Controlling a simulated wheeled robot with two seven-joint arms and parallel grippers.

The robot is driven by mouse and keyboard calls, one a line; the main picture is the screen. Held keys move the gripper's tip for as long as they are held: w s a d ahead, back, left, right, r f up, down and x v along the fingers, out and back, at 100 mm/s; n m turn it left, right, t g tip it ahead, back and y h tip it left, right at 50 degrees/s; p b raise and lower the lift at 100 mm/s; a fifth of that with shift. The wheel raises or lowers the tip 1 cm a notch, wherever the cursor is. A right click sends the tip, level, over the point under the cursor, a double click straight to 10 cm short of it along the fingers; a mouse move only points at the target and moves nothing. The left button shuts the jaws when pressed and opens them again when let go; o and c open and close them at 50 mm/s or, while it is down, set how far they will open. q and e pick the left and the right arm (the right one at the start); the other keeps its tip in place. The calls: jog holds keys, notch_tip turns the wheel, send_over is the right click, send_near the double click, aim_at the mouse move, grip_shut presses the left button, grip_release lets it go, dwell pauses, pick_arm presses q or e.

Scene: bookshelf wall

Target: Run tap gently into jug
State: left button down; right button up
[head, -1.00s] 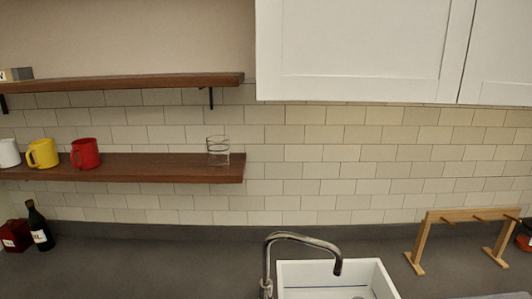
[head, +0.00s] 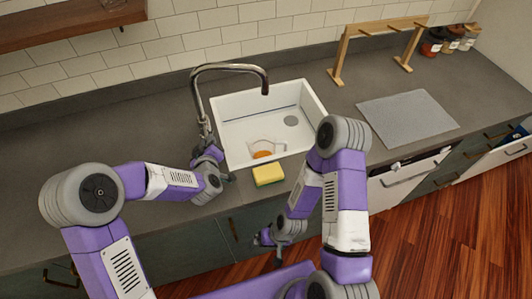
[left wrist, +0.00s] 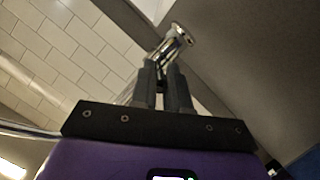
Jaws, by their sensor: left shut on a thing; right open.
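My left gripper (head: 207,150) is at the tap's base, left of the sink. In the left wrist view its fingers (left wrist: 164,75) are shut on a chrome tap handle (left wrist: 179,34). My right gripper (head: 268,240) is open and empty, low in front of the counter.
A yellow sponge (head: 268,175) lies at the sink's front edge. A grey mat (head: 408,117) and a wooden rack (head: 378,42) are to the right. Several jars (head: 445,42) stand in the far right corner. The counter left of the tap (head: 100,110) is clear.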

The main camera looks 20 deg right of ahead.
pick_arm(q)
jog(key=shift+a+m+h+b, duration=0.8)
jog(key=shift+m+h+b, duration=0.1)
jog(key=shift+h+b, duration=0.25)
jog(key=shift+w+a+m+g+h+b, duration=0.2)
jog(key=shift+a+m+g+h+b, duration=0.6)
jog(key=shift+b, duration=0.5)
dwell(5.6)
